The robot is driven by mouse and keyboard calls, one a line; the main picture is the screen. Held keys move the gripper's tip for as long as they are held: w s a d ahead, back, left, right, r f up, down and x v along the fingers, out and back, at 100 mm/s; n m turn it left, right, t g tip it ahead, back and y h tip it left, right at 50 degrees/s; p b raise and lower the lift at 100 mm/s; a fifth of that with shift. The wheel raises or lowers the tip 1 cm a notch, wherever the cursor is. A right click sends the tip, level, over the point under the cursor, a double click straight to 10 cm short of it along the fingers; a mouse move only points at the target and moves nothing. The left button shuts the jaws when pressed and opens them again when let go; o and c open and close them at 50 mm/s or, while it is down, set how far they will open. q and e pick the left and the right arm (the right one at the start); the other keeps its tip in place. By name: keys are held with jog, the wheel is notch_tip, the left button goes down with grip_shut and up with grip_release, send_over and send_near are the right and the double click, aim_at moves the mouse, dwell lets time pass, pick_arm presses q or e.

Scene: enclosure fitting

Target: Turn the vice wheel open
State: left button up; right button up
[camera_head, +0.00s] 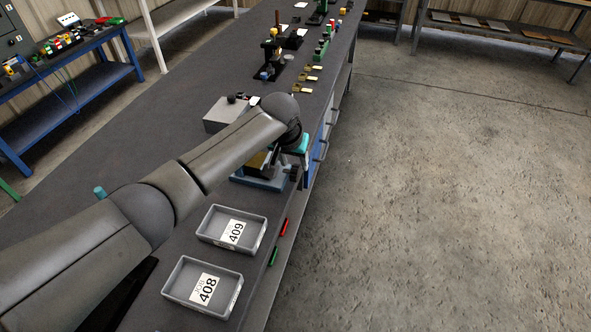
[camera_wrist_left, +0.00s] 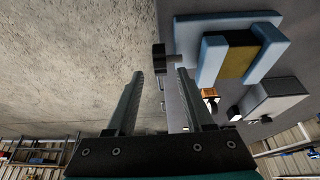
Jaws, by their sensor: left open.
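The vice (camera_head: 260,183) is on the bench by its right edge, partly hidden behind my left arm. In the left wrist view the vice (camera_wrist_left: 212,62) shows blue jaws around a brass-coloured block. A dark part that looks like the vice wheel (camera_wrist_left: 158,58) sticks out over the bench edge. My left gripper (camera_wrist_left: 160,73) is open, and this dark part appears between its fingertips. I cannot tell whether the fingers touch it. In the head view the left gripper (camera_head: 297,162) is at the vice's right end, its fingers mostly hidden. My right gripper is not in view.
Two grey trays, 409 (camera_head: 213,225) and 408 (camera_head: 184,277), stand on the near bench. A red marker-like piece (camera_head: 284,228) and a green one (camera_head: 273,257) are at the bench edge. A grey box (camera_head: 217,117) stands behind the arm. The floor (camera_head: 450,200) to the right is clear.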

aim_at(295, 167)
pick_arm(q)
jog(key=shift+b+x, duration=0.65)
jog(key=shift+x, duration=1.35)
grip_shut()
